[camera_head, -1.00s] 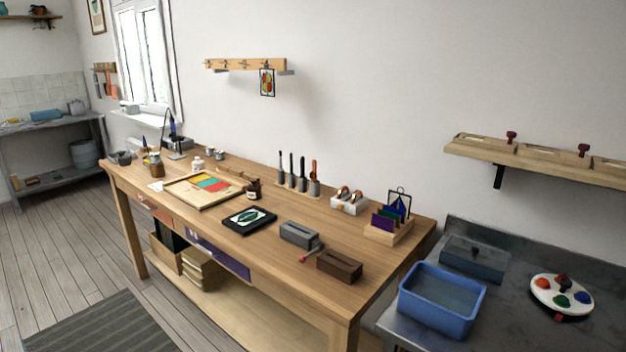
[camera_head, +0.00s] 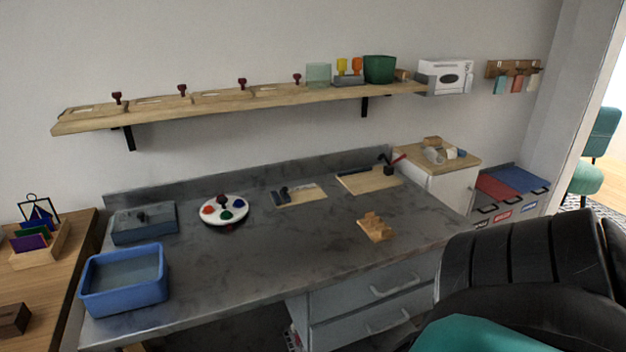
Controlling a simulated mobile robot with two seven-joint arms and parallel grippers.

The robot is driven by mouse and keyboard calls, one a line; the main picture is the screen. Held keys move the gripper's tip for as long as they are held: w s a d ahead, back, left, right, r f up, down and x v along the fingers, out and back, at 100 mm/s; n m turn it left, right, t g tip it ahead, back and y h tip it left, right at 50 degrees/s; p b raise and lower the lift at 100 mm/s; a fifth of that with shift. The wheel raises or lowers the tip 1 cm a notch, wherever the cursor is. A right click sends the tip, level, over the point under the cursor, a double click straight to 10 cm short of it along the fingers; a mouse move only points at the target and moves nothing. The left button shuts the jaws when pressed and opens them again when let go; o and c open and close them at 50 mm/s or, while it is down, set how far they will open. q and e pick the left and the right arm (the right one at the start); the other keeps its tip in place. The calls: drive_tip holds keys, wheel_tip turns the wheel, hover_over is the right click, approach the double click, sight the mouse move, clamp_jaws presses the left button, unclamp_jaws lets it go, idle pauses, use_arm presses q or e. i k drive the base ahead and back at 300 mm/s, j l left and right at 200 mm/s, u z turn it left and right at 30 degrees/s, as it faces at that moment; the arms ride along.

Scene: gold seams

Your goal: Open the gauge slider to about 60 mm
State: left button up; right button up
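I cannot tell for certain which thing is the gauge. A pale flat board (camera_head: 309,193) with a small dark piece (camera_head: 283,195) at its left end lies on the grey worktop. A second pale board (camera_head: 368,181) with a dark and red tool at its right end lies farther right. A small stepped wooden block (camera_head: 375,227) sits nearer the front edge. No slider opening can be read at this size. Neither of my grippers is in view.
The grey worktop (camera_head: 240,270) has clear room at its front middle. A blue tub (camera_head: 124,290) and a round paint palette (camera_head: 223,211) stand at left. A shelf (camera_head: 215,105) runs above. A large black ribbed shape (camera_head: 530,265) blocks the lower right.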

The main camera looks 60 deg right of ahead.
sight(283, 193)
drive_tip(key=z, duration=1.6)
